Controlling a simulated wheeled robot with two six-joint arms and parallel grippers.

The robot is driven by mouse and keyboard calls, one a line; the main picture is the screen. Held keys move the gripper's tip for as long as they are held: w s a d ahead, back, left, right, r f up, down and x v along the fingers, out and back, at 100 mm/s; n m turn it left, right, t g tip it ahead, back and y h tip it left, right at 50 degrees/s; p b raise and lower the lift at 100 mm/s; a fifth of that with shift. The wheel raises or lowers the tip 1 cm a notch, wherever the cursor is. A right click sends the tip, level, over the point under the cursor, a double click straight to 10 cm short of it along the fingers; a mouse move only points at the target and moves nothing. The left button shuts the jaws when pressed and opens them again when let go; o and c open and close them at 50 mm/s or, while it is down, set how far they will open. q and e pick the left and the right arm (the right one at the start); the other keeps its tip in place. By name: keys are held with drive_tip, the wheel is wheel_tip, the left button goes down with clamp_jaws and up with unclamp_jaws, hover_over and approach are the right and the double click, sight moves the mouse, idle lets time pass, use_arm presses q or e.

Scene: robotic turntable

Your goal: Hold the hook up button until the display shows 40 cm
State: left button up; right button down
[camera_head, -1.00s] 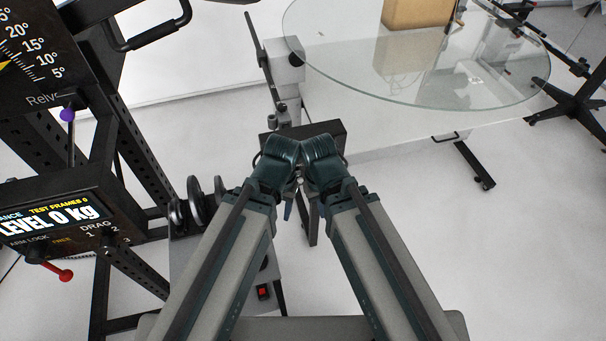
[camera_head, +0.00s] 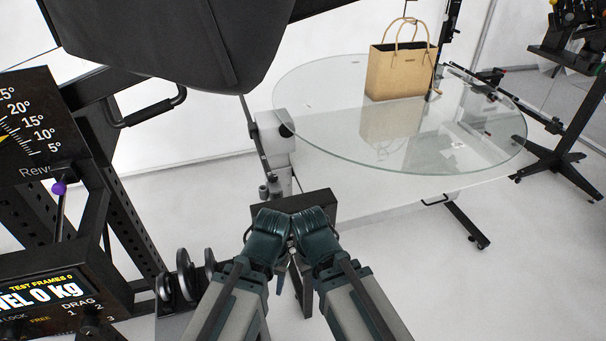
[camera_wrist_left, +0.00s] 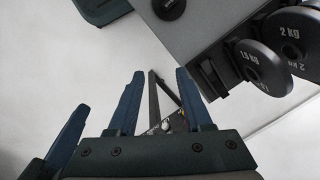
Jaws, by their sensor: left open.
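No hook up button and no display with a cm reading can be made out in either view. A thin dark rod or line (camera_head: 405,12) hangs above the tan handbag (camera_head: 395,72), near its handles; whether it ends in a hook is too small to tell. In the head view my left gripper (camera_head: 281,284) is low in the middle, mostly hidden by my folded arms. In the left wrist view my left gripper (camera_wrist_left: 160,73) is open and empty, its blue fingers apart. Another blue finger shows at the left there, seemingly my right gripper (camera_wrist_left: 68,135).
The bag stands on a round glass turntable (camera_head: 330,135). A black frame with a "0 kg" panel (camera_head: 45,290) and purple-knobbed lever (camera_head: 59,188) is at left. Weight discs (camera_head: 185,275) stand near my left arm. A large black shape (camera_head: 170,40) hangs overhead.

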use_arm(q)
clamp_jaws()
idle(0.3)
idle(1.5)
